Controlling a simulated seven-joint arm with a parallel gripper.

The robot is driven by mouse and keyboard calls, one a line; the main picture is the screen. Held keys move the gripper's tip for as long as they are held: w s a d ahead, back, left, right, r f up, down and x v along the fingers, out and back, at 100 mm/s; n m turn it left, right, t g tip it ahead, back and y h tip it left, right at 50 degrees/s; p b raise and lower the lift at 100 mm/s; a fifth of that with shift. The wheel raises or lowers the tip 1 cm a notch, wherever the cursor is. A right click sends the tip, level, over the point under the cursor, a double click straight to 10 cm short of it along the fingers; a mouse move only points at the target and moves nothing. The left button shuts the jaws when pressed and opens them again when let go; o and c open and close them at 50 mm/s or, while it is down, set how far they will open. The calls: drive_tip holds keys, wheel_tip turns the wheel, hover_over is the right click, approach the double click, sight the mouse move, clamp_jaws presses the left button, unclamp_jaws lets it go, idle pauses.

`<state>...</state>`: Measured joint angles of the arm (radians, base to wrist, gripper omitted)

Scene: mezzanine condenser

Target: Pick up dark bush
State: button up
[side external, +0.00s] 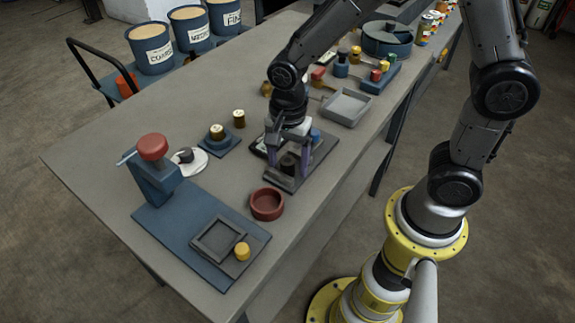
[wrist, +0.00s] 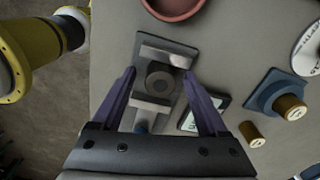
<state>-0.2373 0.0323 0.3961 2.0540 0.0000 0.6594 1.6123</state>
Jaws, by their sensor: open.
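The dark bush (side external: 288,162) is a short dark round piece with a hole in its top. In the wrist view the bush (wrist: 160,83) sits between the two grey jaw blocks of a small vise-like fixture (wrist: 155,52). The same fixture shows on the table in the side view (side external: 285,182). My gripper (side external: 287,152) points down over the fixture. In the wrist view my gripper (wrist: 158,74) is open, with one purple finger on each side of the fixture and the bush between them. I cannot tell whether the fingers touch anything.
A red bowl (side external: 267,205) stands close to the fixture. A dark flat device (wrist: 190,120) lies beside it. A blue press with a red knob (side external: 153,147) and brass-topped pieces (side external: 217,132) are to the left. A grey tray (side external: 347,107) is behind, right.

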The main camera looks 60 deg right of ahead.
clamp_jaws()
drive_tip(key=shift+r, duration=0.1)
idle(0.3)
